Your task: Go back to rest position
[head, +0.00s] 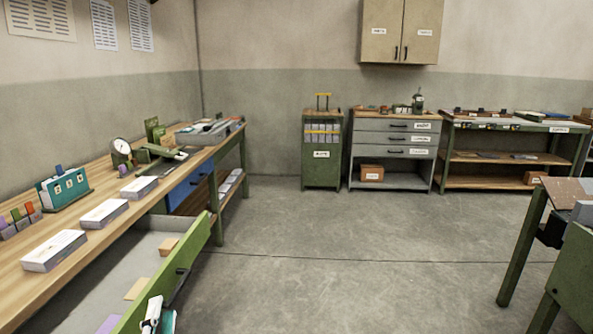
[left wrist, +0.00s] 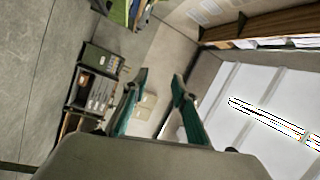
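My left gripper (head: 156,316) shows only in part at the bottom edge of the head view, at the near end of the open green drawer (head: 205,232). In the left wrist view its two teal fingers (left wrist: 161,77) stand apart, with nothing seen between them. Whether it touches the drawer front cannot be told. My right gripper is in neither view.
The open drawer juts into the room. The concrete floor (head: 320,240) is clear in the middle. A table (head: 568,190) stands at right.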

